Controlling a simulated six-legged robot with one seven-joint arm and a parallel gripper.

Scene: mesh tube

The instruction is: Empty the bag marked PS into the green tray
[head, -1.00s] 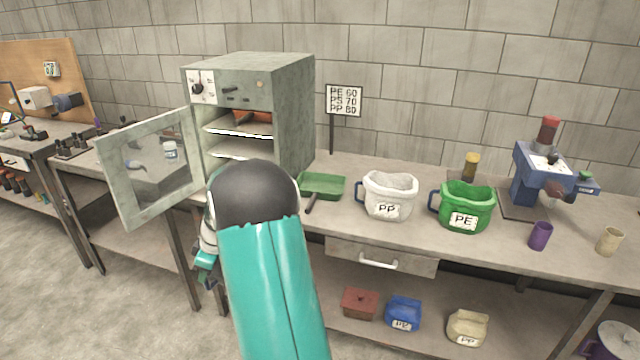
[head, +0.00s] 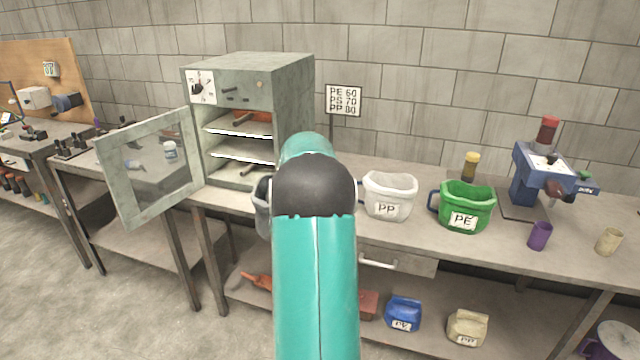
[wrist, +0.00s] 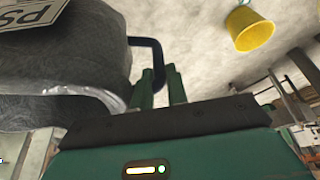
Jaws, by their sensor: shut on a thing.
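The dark grey bag marked PS (wrist: 60,55) fills the left of the wrist view, its label tilted at the top corner. My gripper (wrist: 162,82) has its green fingers closed at the bag's dark handle (wrist: 152,50). In the head view a strip of the grey bag (head: 263,207) shows left of my arm, by the bench's front edge; my gripper is hidden there behind the arm. The green tray is hidden behind my arm now; the earlier head frame shows it on the bench, left of the PP bag. The bag's contents are not visible.
The white PP bag (head: 388,196) and green PE bag (head: 466,206) stand on the bench right of my arm. The oven (head: 250,110) stands at left, its door (head: 150,168) open. A yellow bucket (wrist: 248,26) shows in the wrist view.

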